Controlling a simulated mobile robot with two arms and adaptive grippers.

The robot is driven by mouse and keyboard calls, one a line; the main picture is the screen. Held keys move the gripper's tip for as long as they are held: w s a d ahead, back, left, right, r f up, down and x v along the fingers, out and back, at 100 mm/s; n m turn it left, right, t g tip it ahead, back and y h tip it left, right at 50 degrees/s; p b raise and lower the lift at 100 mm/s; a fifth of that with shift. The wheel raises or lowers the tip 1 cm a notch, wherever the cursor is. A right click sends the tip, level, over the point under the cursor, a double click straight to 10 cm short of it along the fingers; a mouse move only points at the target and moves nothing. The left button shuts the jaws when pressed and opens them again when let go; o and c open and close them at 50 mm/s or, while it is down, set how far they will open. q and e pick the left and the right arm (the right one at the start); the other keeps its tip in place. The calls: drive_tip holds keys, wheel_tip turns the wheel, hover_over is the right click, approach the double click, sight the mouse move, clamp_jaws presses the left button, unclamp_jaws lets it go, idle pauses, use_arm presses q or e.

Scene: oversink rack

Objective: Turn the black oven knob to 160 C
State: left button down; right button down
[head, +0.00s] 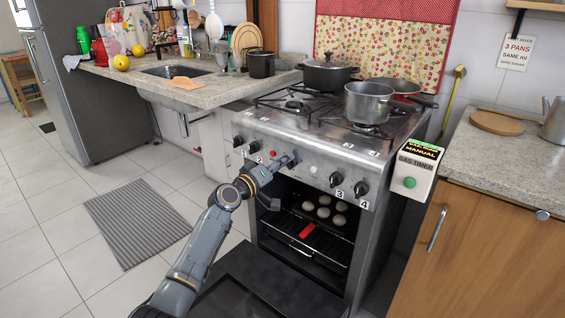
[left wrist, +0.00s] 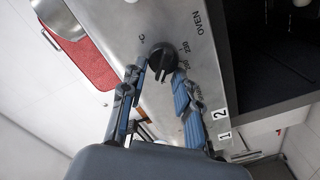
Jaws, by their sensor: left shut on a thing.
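The black oven knob (left wrist: 162,60) sits on the steel stove front panel (left wrist: 205,75), beside the printed word OVEN. Numbers that look like 230 and 200 are printed around its right side in the left wrist view. The knob's pointer mark and exact setting cannot be read. My left gripper (left wrist: 160,76) has one finger on each side of the knob and is shut on it. In the head view, my left gripper (head: 283,162) is at the middle of the stove front and largely hides the knob. My right gripper is not in view.
The oven door (head: 265,285) hangs open below my left arm. Round pale pieces (head: 324,211) and a red item (head: 306,231) are inside. Other black knobs (head: 336,179) flank the oven knob. Pots (head: 368,102) stand on the stove. A gas timer box (head: 414,170) is at right.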

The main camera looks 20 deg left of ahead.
use_arm(q)
drive_tip(key=shift+f+n, duration=0.15)
drive_tip(key=shift+n, duration=0.95)
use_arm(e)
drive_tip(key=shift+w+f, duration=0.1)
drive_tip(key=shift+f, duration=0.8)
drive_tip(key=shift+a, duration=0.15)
use_arm(q)
drive_tip(key=c, duration=1)
unclamp_jaws()
drive_tip(key=shift+s+a, duration=0.1)
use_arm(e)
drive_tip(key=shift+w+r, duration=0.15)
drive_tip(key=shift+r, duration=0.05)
use_arm(q)
drive_tip(key=v, duration=1.1)
drive_tip(key=shift+s+a, duration=0.1)
drive_tip(key=shift+s, duration=0.3)
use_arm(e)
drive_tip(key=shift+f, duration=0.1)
